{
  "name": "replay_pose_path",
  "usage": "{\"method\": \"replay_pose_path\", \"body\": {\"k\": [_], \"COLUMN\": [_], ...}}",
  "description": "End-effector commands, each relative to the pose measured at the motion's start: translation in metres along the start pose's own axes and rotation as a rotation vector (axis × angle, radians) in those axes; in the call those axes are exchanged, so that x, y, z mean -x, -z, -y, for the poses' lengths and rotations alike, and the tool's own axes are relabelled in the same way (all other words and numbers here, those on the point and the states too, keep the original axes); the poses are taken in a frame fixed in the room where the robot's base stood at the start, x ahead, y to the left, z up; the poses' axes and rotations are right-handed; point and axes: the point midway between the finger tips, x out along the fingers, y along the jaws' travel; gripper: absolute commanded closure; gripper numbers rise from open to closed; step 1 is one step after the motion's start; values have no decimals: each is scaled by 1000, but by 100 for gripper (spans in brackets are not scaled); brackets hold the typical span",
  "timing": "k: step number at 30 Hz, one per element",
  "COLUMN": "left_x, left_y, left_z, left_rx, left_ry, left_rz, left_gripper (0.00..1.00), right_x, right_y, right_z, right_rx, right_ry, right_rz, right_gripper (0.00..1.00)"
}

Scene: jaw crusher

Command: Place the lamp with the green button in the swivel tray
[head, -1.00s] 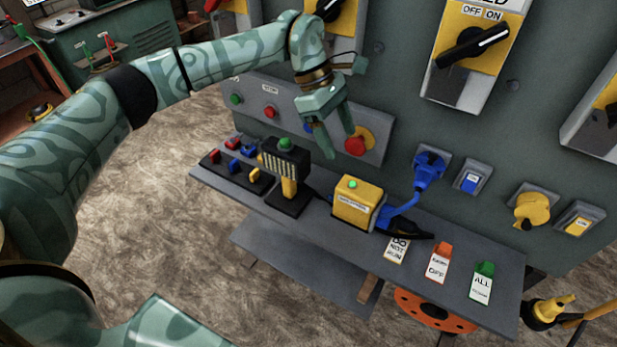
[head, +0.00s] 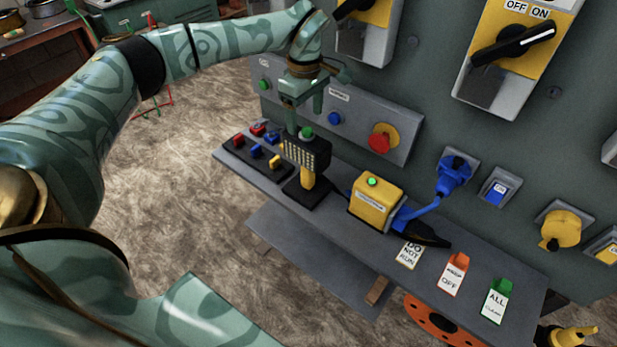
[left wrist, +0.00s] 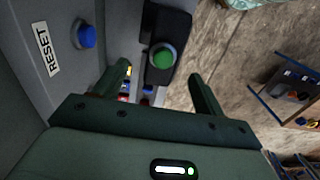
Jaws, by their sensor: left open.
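The lamp (head: 304,155), dark with a lit grid front and a yellow handle, stands upright in a black base on the grey shelf. Its green button (head: 307,132) is on top. My left gripper (head: 303,118) is open and pointing down just above the lamp's top. In the left wrist view, the green button (left wrist: 163,57) shows beyond and between the open fingers (left wrist: 158,88). Whether the fingers touch the lamp I cannot tell. I cannot make out a swivel tray for certain. My right gripper is not in view.
A black tray with red, blue and yellow pieces (head: 256,158) is left of the lamp. A yellow box with a green light (head: 376,202) is right of it. A panel with a red knob (head: 382,138) rises behind. Several tags lie farther right on the shelf (head: 335,217).

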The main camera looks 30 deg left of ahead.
Motion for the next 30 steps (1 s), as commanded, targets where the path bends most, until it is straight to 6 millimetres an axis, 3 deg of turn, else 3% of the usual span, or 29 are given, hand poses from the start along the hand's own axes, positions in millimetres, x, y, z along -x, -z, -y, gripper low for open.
{"method": "replay_pose_path", "body": {"k": [7,16,17,24,30], "left_x": [-43,-48,-48,-48,-47], "left_y": [-8,-8,-8,-8,-8], "left_z": [5,4,4,4,4], "left_rx": [-1,-1,-1,-1,-1], "left_ry": [6,1,1,1,-1], "left_rz": [1,0,0,0,1], "left_gripper": [29,29,32,99,100], "right_x": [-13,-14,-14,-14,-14], "right_y": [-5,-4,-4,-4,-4], "right_z": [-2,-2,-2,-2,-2], "right_rx": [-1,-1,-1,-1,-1], "right_ry": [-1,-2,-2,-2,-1], "right_rz": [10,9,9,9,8], "right_gripper": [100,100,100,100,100]}}
